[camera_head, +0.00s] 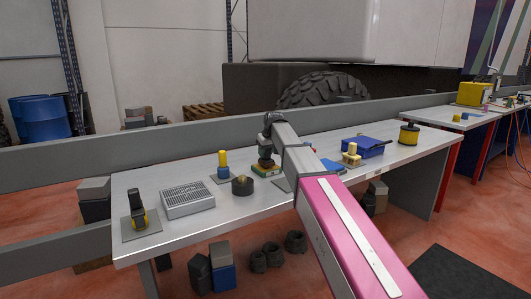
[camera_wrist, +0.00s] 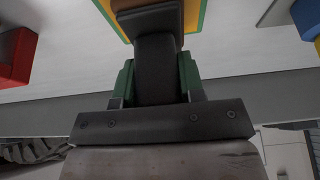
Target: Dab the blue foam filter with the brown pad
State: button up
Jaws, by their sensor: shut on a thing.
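My gripper (camera_head: 265,152) is over the middle of the grey workbench, pointing down. In the wrist view its green fingers (camera_wrist: 156,80) are shut on the dark handle of the brown pad (camera_wrist: 150,18). The brown part shows at the top edge, in front of an orange-yellow piece with a green border (camera_wrist: 193,14). That green-edged piece (camera_head: 266,170) lies on the bench under my gripper; I cannot tell whether the pad touches it. A flat blue piece (camera_head: 333,166), perhaps the blue foam filter, lies just right of my arm, partly hidden by it.
Left on the bench are a grey vented box (camera_head: 187,199), a black-and-yellow tool (camera_head: 138,212), a yellow cylinder (camera_head: 223,160) and a dark round tin (camera_head: 242,186). A blue tray (camera_head: 367,147) and yellow spool (camera_head: 409,134) stand right.

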jog(key=shift+f, duration=0.55)
dwell(1.4)
jog(key=shift+r, duration=0.15)
jog(key=shift+r, duration=3.4)
